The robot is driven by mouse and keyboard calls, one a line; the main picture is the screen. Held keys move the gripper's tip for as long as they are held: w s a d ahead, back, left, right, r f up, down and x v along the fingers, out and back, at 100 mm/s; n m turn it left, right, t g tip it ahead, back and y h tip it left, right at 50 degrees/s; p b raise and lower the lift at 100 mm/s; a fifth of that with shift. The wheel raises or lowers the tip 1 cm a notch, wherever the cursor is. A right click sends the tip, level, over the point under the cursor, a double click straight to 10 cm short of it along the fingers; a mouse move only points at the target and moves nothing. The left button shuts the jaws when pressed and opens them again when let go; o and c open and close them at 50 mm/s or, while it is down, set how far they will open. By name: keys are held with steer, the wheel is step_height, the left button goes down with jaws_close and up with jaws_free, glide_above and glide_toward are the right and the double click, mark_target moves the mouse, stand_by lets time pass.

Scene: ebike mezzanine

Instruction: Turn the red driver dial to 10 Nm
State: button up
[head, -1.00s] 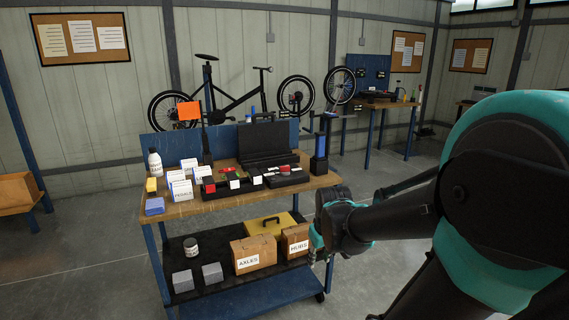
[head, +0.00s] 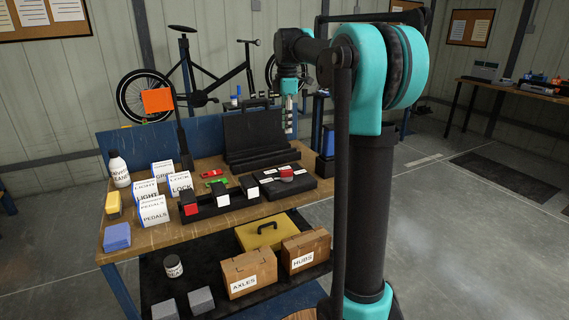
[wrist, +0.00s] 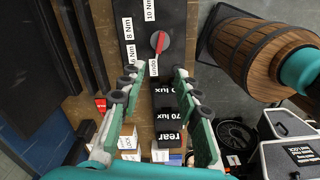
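The red driver dial (head: 286,172) sits on top of a black box (head: 305,187) at the right of the workbench. In the wrist view the dial (wrist: 160,43) is a grey disc with a red bar across it, above and beyond my fingertips. White labels lie around it: 6 Nm (wrist: 131,56), 8 Nm (wrist: 128,28) and 10 Nm (wrist: 150,9). The bar runs nearly lengthwise; I cannot tell which end is the pointer. My gripper (wrist: 152,84) is open and empty, apart from the dial. In the head view my gripper (head: 289,118) hangs above the bench.
A black box with red and white blocks (head: 222,200) stands left of the dial box. An open black case (head: 252,135) stands behind. Red (head: 212,174) and green (head: 217,182) items lie between.

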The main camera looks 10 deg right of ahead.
mark_target(287, 170)
step_height(287, 170, down, 17)
steer(key=shift+f, duration=0.15)
stand_by(0.5)
jaws_close()
